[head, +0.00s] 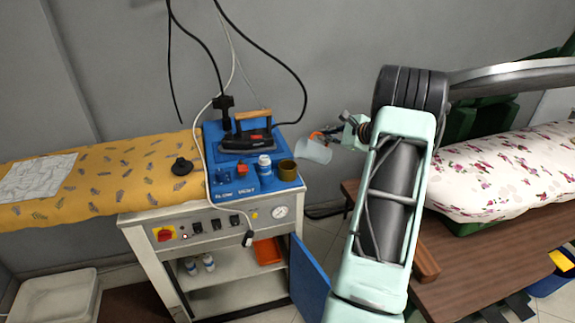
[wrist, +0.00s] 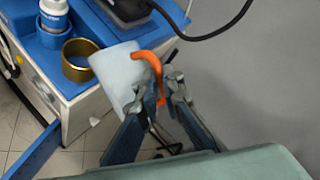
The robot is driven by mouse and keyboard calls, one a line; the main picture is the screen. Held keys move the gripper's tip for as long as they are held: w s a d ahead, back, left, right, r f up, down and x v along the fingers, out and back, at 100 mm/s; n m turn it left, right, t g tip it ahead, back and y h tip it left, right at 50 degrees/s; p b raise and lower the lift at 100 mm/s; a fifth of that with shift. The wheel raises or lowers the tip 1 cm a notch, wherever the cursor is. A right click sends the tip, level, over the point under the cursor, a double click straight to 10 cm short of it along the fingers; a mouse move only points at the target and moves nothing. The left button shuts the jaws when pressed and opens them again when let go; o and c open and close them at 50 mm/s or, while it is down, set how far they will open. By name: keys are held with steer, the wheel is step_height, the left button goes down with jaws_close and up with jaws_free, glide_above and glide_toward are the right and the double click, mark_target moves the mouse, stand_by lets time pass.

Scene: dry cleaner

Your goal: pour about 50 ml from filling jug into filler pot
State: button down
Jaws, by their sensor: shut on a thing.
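The filling jug is a pale, translucent jug (head: 314,151) with an orange handle. My gripper (head: 345,130) is shut on that handle and holds the jug in the air, tilted toward the left. In the wrist view the jug (wrist: 118,72) is left of my gripper (wrist: 162,90), its open end close to the filler pot. The filler pot is a brass-coloured open pot (head: 287,170) on the right front corner of the blue station top; it also shows in the wrist view (wrist: 76,70). The liquid inside the jug and the pot cannot be made out.
The blue cabinet door (head: 310,282) stands open below. A patterned ironing board (head: 100,175) lies left.

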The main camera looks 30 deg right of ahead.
mark_target(319, 146)
steer(key=shift+a+r, duration=0.25)
steer(key=shift+r, duration=0.05)
steer(key=shift+w+a+r+n+g+h, duration=0.3)
steer(key=shift+a+r+n+g+h, duration=0.1)
steer(key=shift+a+r+n+h, duration=0.45)
stand_by(0.9)
steer(key=shift+w+a+r+n+h+b, duration=0.15)
steer(key=shift+a+r+h+b, duration=0.1)
steer(key=shift+a+b, duration=0.4)
steer(key=shift+w+a+r+n+h+b, duration=0.1)
steer(key=shift+a+r+b, duration=0.1)
steer(key=shift+a+b, duration=0.4)
stand_by(1.0)
steer(key=shift+w+a+r+n+g+h+b, duration=0.1)
steer(key=shift+r+n+g+h+b, duration=0.25)
steer(key=shift+b, duration=0.65)
steer(key=shift+d+p, duration=0.3)
steer(key=shift+p, duration=0.45)
steer(key=d+p, duration=0.1)
steer(key=d+f+m+y+p, duration=0.1)
steer(key=s+d+t+p, duration=0.1)
steer(key=shift+d+f+m+y+p, duration=0.1)
steer(key=shift+f+m+y+p, duration=0.2)
steer(key=shift+f+y, duration=0.1)
